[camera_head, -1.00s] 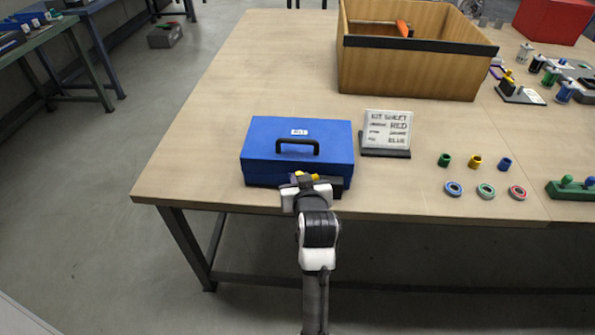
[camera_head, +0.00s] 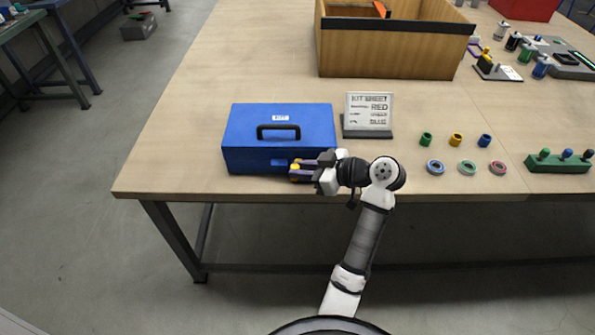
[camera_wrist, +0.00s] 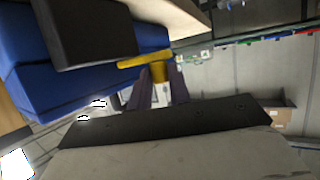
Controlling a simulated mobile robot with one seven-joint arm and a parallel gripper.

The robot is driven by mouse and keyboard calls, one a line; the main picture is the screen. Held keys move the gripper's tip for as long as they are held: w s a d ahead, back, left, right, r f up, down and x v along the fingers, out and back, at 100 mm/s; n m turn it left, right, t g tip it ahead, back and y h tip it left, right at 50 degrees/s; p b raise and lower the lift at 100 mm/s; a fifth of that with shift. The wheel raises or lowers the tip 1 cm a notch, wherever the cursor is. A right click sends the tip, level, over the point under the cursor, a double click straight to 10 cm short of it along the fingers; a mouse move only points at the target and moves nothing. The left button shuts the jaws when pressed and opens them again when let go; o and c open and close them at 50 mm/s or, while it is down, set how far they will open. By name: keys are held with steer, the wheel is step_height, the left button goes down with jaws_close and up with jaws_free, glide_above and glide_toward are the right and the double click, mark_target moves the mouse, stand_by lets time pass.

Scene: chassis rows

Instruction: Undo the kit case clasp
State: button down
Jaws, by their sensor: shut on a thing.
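The blue kit case (camera_head: 250,155) stands near the front edge of the table with its lid down and a black handle (camera_head: 278,130) on top. Its yellow clasp (camera_head: 294,172) is at the front face, mostly covered by my fingers in the head view. My gripper (camera_head: 298,170) comes in from the right along the case's front, its fingertips at the clasp. In the wrist view my fingers (camera_wrist: 160,82) are closed on the yellow clasp (camera_wrist: 145,61), beside the blue case (camera_wrist: 90,85). How far the clasp is turned is hard to tell.
A kit sheet on a stand (camera_head: 368,112) is just right of the case. A wooden bin (camera_head: 390,55) stands behind. Several coloured rings and small cylinders lie to the right, beside a green peg block (camera_head: 558,164). The table left of the case is clear.

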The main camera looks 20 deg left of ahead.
steer(key=shift+w+d+f+n+g+b, duration=0.1)
steer(key=shift+w+d+n+g+b, duration=0.1)
steer(key=shift+n+g, duration=0.35)
steer(key=shift+w+d+n+g+b, duration=0.1)
steer(key=shift+d+n+g+b, duration=0.1)
steer(key=shift+n+g, duration=0.35)
steer(key=c, duration=1.6)
jaws_free()
steer(key=v, duration=0.7)
steer(key=b+v, duration=0.1)
steer(key=v, duration=0.5)
steer(key=shift+w+d, duration=0.2)
steer(key=shift+d, duration=0.15)
